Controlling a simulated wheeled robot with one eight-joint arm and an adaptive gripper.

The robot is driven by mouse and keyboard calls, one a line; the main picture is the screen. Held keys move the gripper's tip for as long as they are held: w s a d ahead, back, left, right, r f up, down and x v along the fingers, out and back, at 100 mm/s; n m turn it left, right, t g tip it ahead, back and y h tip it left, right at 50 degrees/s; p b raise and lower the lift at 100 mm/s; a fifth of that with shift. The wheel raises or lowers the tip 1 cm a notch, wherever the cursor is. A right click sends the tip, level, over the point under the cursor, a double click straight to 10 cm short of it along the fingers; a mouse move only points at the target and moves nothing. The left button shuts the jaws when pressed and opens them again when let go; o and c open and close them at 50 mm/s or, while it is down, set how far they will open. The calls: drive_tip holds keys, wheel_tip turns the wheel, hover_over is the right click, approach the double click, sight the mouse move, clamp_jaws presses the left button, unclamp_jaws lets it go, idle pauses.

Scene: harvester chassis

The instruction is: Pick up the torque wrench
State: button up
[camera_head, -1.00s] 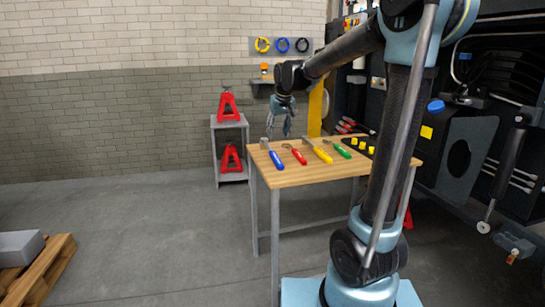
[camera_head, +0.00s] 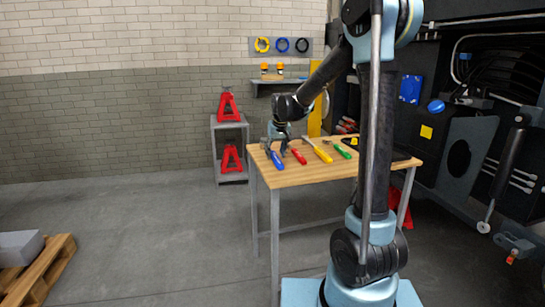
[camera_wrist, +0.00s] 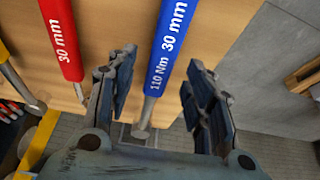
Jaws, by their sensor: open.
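The torque wrench (camera_head: 277,160) has a blue handle and lies at the left end of the wooden workbench (camera_head: 330,173). In the wrist view its blue handle (camera_wrist: 175,45) reads "110 Nm 30 mm", and its grey shaft runs down between my fingers. My gripper (camera_head: 277,146) is low over the wrench's head end. In the wrist view my gripper (camera_wrist: 160,78) is open, with one finger on each side of the wrench and visible gaps.
A red-handled tool (camera_head: 298,156) lies just right of the wrench; its handle (camera_wrist: 62,40) reads "30 mm". Yellow (camera_head: 322,153) and green (camera_head: 341,151) tools lie further right. A grey shelf with red jack stands (camera_head: 228,105) stands behind.

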drive_tip(key=shift+x, duration=1.45)
drive_tip(key=shift+c, duration=0.6)
clamp_jaws()
drive_tip(key=shift+r, duration=0.15)
wheel_tip(320, 180, up, 10)
drive_tip(key=shift+w, duration=0.1)
